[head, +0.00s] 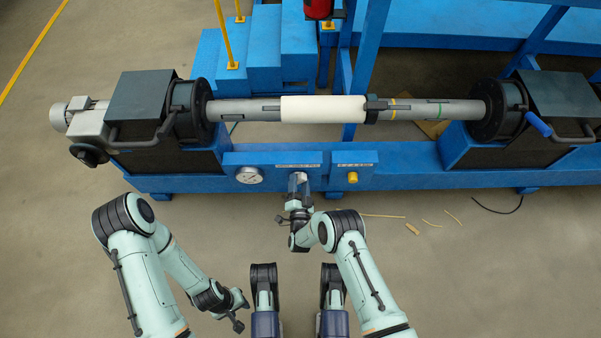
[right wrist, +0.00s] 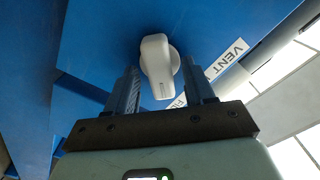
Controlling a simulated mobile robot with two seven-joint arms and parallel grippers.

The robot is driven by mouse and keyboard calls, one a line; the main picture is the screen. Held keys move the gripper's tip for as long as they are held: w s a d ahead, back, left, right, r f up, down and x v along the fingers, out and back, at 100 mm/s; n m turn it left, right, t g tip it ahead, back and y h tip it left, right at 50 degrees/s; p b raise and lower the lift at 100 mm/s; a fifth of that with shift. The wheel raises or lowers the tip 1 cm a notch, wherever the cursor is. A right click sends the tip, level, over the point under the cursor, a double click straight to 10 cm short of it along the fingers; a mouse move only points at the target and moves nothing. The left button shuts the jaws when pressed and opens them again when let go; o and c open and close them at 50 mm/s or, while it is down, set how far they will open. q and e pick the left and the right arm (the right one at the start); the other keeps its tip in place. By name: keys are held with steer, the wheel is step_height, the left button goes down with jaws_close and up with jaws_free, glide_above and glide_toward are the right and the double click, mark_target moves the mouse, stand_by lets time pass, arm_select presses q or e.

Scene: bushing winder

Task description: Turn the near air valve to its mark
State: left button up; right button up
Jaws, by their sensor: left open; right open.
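The air valve is a pale lever handle (right wrist: 157,68) on a blue panel in the right wrist view. A white label reading VENT (right wrist: 228,58) is beside it. My right gripper (right wrist: 163,88) is open, with one finger on each side of the lever's free end; gaps show on both sides. In the head view my right gripper (head: 297,182) is at the front blue panel, largely covering the valve. My left gripper (head: 240,312) is open and empty, low over the floor at the lower left. The valve's mark cannot be made out.
A pressure gauge (head: 249,175) is left of the valve on the panel, and a yellow knob (head: 352,177) is to the right. Above runs a grey shaft with a white sleeve (head: 322,109).

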steer(key=shift+w, duration=0.1)
steer(key=shift+c, duration=1.2)
jaws_close()
arm_select(q)
steer(key=shift+w, duration=0.15)
arm_select(e)
steer(key=shift+n, duration=0.3)
steer(key=shift+r+n+p, duration=0.1)
steer(key=shift+n+p, duration=0.2)
steer(key=shift+n, duration=0.6)
steer(key=shift+a+n, duration=0.1)
steer(key=shift+n, duration=1.1)
arm_select(q)
steer(key=shift+w+d+r+t+p, duration=0.1)
steer(key=shift+w+r+t+p, duration=0.15)
steer(key=shift+w, duration=0.3)
steer(key=shift+w+d+r+t+p, duration=0.15)
steer(key=shift+w+r, duration=0.15)
steer(key=shift+w, duration=0.2)
arm_select(e)
steer(key=shift+r+n, duration=0.1)
steer(key=shift+n, duration=1.9)
arm_select(q)
steer(key=shift+a, duration=0.1)
